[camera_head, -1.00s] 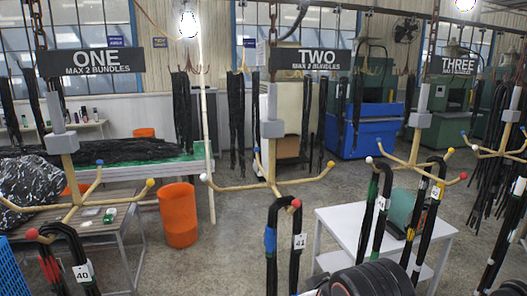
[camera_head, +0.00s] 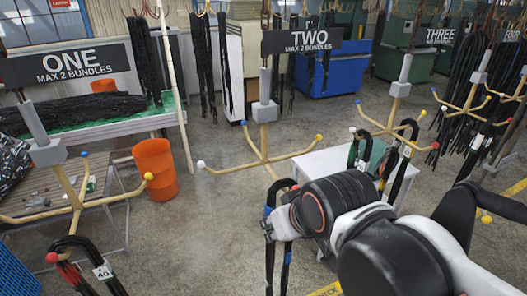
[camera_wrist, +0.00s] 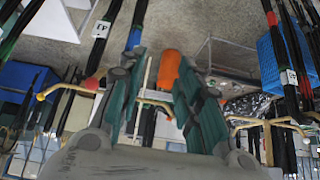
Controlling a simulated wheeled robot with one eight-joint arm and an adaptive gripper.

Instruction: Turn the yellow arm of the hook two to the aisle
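Hook two (camera_head: 263,158) hangs from its grey block, with pale wooden arms. Its yellow-tipped arm (camera_head: 296,152) points right; the yellow tip (camera_head: 319,137) is clear of my arm. Its white tip (camera_head: 201,164) points left and its blue tip (camera_head: 244,123) points back. A black hose bundle with blue tape (camera_head: 268,212) hangs there. In the wrist view, my gripper (camera_wrist: 165,72) has its teal fingers apart and empty, with part of the hook seen between them. The yellow tip (camera_wrist: 40,97) shows left of the fingers.
Hook one (camera_head: 75,195) carries a hose bundle tagged 40 (camera_head: 103,271). Hook three (camera_head: 393,125) and its bundles hang to the right, over a white table (camera_head: 318,165). An orange bin (camera_head: 155,168) stands at left. Open floor lies between.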

